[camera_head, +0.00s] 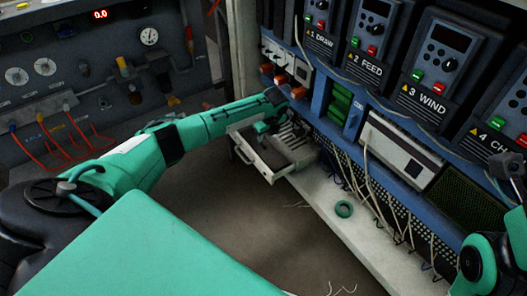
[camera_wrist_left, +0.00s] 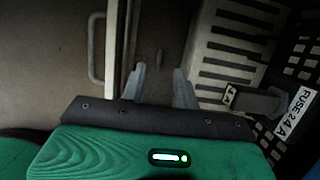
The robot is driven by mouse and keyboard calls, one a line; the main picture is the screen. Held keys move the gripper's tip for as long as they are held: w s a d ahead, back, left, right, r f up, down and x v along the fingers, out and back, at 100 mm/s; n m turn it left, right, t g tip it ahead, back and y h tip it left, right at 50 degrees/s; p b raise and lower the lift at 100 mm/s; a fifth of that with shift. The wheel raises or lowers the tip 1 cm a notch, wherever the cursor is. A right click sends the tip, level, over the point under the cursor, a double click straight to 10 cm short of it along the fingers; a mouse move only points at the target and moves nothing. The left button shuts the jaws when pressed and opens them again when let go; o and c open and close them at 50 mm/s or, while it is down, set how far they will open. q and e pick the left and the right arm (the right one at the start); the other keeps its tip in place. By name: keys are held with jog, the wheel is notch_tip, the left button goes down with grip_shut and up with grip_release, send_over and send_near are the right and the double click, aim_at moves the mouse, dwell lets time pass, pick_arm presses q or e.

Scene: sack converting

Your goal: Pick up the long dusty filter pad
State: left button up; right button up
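I cannot pick out the long dusty filter pad for certain. A dark olive mesh panel (camera_head: 466,200) sits in the cabinet front at the right, and I cannot tell if it is the pad. My left gripper (camera_head: 268,126) is over the pulled-out drawer (camera_head: 271,172). In the left wrist view, its two grey fingers (camera_wrist_left: 160,85) are apart with nothing between them, over the bare drawer floor beside a slotted rack (camera_wrist_left: 228,50). My right arm shows at the right edge of the head view, but its fingers cannot be made out.
A white box (camera_head: 400,150) is on the cabinet front. A green ring (camera_head: 344,209) lies on the pale ledge (camera_head: 350,232), and loose cables hang above it. A grey block (camera_wrist_left: 257,101) with a fuse label is right of the left fingers. A gauge panel (camera_head: 90,75) stands at left.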

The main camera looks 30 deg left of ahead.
aim_at(263, 144)
pick_arm(q)
jog(key=shift+d+b+x, duration=0.1)
jog(key=shift+b+x, duration=1.05)
jog(key=shift+x, duration=0.2)
jog(key=shift+d+b+x, duration=0.15)
jog(key=shift+b+x, duration=0.95)
jog(key=shift+x, duration=0.25)
jog(key=shift+s, duration=0.15)
grip_shut()
